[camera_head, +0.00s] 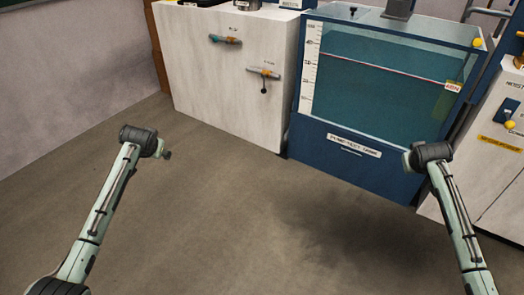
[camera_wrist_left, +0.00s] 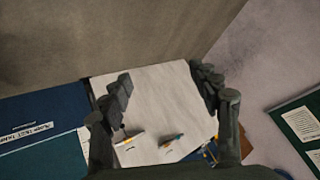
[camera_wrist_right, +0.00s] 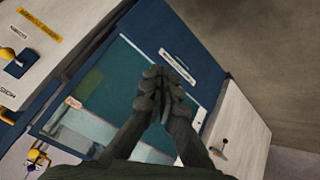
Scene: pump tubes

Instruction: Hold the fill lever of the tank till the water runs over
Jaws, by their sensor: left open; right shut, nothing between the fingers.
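The blue tank (camera_head: 345,165) stands at the back right with a clear front, a scale strip and a red line across it. Teal water (camera_head: 385,100) shows inside; I cannot tell exactly where its surface lies. A lever with a yellow knob (camera_head: 509,125) is on the right cabinet; it also shows in the right wrist view (camera_wrist_right: 10,55). Two handles (camera_head: 225,40), (camera_head: 263,73) are on the left cabinet. The labels are too small to show which is the fill lever. My left gripper (camera_wrist_left: 160,80) is open and empty, away from everything. My right gripper (camera_wrist_right: 157,82) is shut and empty, in front of the tank.
A white cabinet (camera_head: 210,85) stands left of the tank, and another white cabinet (camera_head: 480,180) stands right of it. A yellow knob (camera_head: 477,43) is at the tank's top right corner. The floor (camera_head: 235,200) between my arms is clear.

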